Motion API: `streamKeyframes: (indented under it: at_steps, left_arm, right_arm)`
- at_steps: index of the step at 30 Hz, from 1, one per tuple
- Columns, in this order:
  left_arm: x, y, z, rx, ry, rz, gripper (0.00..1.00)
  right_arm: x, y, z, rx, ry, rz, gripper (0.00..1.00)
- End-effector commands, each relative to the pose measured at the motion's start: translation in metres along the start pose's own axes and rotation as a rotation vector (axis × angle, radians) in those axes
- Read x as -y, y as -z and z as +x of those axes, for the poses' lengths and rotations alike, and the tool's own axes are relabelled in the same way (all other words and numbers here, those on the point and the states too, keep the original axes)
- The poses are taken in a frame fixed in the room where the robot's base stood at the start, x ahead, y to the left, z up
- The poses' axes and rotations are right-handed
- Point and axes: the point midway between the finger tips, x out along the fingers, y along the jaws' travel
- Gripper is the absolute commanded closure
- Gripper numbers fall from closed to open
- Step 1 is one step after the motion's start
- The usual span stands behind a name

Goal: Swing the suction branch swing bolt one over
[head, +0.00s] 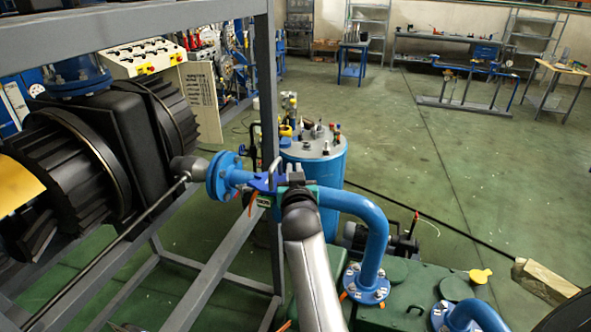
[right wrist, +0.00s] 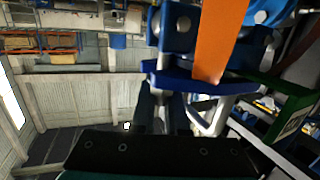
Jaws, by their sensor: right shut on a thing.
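The suction branch is a blue pipe (head: 368,222) that runs from a flange (head: 222,178) beside the black pump body to a joint with a blue clamp (head: 262,183). My right gripper (head: 283,181) is at this clamp, shut on a part there that appears to be the swing bolt. The bolt itself is mostly hidden by the gripper and my arm. In the right wrist view, the blue clamp (right wrist: 190,80) lies close ahead of the fingers, with an orange strip (right wrist: 218,40) and a light metal bar (right wrist: 207,122) beside it. My left gripper is not in view.
A black finned pump (head: 110,150) is at the left. Green floor at the back right is open.

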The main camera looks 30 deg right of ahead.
Motion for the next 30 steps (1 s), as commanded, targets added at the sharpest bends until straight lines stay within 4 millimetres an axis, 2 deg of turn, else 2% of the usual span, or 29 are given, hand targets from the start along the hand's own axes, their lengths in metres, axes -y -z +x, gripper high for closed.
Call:
streamKeyframes:
  at_steps: [1,9,23,30]
  left_arm:
    - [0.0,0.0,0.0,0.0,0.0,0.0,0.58]
    - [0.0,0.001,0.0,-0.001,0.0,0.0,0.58]
    - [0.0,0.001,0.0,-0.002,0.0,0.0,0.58]
    - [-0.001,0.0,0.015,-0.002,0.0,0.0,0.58]
  right_arm:
    - [0.001,-0.003,0.0,0.005,0.001,-0.002,0.86]
    - [0.001,-0.002,0.0,0.004,0.002,0.0,0.58]
    - [0.001,0.0,0.0,-0.002,0.002,0.003,0.58]
    - [-0.006,-0.003,-0.002,-0.045,0.013,0.102,0.58]
